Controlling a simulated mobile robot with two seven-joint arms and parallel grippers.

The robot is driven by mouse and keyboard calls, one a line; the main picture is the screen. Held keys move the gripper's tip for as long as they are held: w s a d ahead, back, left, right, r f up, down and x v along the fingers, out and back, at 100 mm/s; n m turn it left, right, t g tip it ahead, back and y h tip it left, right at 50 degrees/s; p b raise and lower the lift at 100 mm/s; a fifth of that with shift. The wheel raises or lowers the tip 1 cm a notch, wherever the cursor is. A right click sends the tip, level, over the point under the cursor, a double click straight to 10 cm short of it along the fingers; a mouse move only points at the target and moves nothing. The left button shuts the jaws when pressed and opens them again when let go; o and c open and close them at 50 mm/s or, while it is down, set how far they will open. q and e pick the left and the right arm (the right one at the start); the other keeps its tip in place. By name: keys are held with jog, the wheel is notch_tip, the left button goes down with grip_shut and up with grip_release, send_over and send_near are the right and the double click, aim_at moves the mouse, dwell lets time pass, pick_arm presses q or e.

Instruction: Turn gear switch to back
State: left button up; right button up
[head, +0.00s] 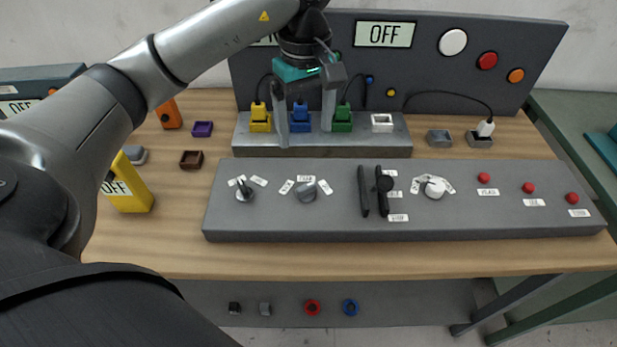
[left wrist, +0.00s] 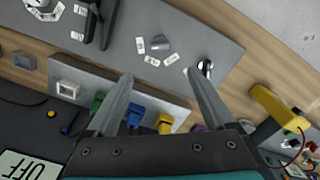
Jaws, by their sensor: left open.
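The gear switch appears to be the black knob (head: 385,184) at a slot between two black rails (head: 364,195) on the grey control panel, right of its middle. Small white labels stand beside the slot; their text is too small to read. The rails also show at the top left of the left wrist view (left wrist: 109,24). My left gripper (head: 305,136) is open and points down over the plug block, behind the panel and left of the switch. Its fingers (left wrist: 158,74) hold nothing and are apart from the switch. My right gripper is out of view.
The grey control panel (head: 330,225) also carries a metal lever (head: 244,191), a grey knob (head: 307,192), a white knob (head: 434,188) and red buttons. Yellow, blue and green plugs (head: 343,120) stand in the block behind. A dark board reading OFF (head: 384,34) rises at the back.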

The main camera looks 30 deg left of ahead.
aim_at(306, 186)
pick_arm(q)
notch_tip(306, 186, down, 15)
jog(key=shift+b, duration=0.35)
jog(key=shift+c, duration=0.4)
jog(key=c, duration=1.3)
